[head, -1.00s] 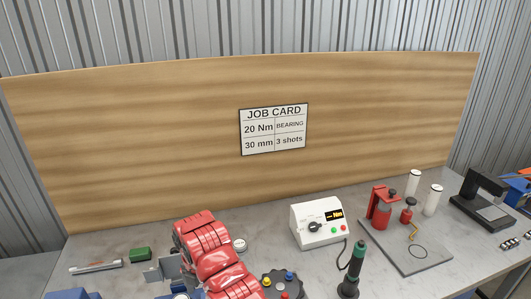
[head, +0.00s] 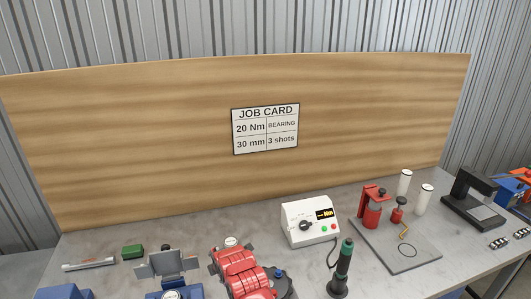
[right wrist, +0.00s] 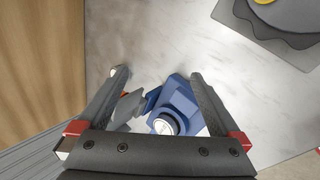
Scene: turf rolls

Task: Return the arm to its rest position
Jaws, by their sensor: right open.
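My red right arm (head: 240,270) reaches in from the bottom edge of the head view, near the middle of the bench. Its fingers cannot be made out there. In the right wrist view my right gripper (right wrist: 160,75) is open with nothing between its fingertips. A blue vise-like fixture (right wrist: 177,105) with grey jaws shows beyond the fingers, apart from the gripper as far as I can tell. The same fixture stands left of the arm in the head view (head: 168,264). My left gripper is not in view.
A dark round holder with coloured knobs (head: 279,274) is partly hidden beside the arm. A black-and-green driver (head: 341,268) stands right of it, before a white controller (head: 308,222). A red press (head: 371,207) stands farther right. A wooden board (head: 150,150) closes the back.

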